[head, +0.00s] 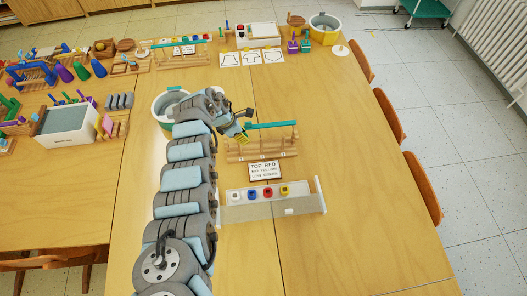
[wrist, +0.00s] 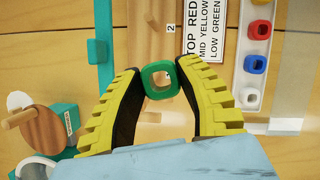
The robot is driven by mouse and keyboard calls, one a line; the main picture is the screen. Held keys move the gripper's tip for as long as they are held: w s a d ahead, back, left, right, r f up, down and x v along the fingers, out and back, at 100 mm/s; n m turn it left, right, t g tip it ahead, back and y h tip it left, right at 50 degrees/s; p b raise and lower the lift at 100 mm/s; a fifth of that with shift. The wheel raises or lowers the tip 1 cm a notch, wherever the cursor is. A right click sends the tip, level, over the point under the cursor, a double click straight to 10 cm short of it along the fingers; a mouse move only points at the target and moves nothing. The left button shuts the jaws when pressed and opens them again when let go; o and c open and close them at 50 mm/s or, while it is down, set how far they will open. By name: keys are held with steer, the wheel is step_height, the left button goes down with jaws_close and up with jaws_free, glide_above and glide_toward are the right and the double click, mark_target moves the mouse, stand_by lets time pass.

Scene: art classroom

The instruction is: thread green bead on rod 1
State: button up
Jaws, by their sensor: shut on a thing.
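The green bead (wrist: 161,95) is a rounded square with a hole. It sits between the yellow-and-black fingertips of my gripper (wrist: 163,79) in the wrist view, with its hole facing the camera. In the head view my gripper (head: 242,137) is over the left end of the wooden rod rack (head: 265,157), which has a teal bar (head: 272,125) along its far side. The label 2 shows on the rack in the wrist view. Rod 1 is not clearly visible, and I cannot tell whether the bead is around a rod.
A sign (head: 264,171) reads top red, mid yellow, low green. A round tub (head: 160,112) is behind my arm. The table to the right is clear.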

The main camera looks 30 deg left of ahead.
steer(key=a, duration=0.1)
steer(key=a+r+n, duration=0.1)
steer(key=a, duration=0.1)
steer(key=shift+w+r+y, duration=0.25)
steer(key=shift+w+y, duration=0.05)
steer(key=shift+n, duration=0.3)
step_height(320, 180, down, 5)
steer(key=b, duration=0.5)
steer(key=shift+b, duration=0.4)
steer(key=shift+r, duration=0.2)
steer(key=shift+f+p, duration=0.6)
steer(key=shift+f, duration=0.05)
stand_by(1.4)
steer(key=shift+f+b, duration=1)
steer(key=shift+b, duration=0.05)
stand_by(1.6)
stand_by(0.4)
steer(key=o, duration=0.8)
steer(key=shift+r, duration=0.15)
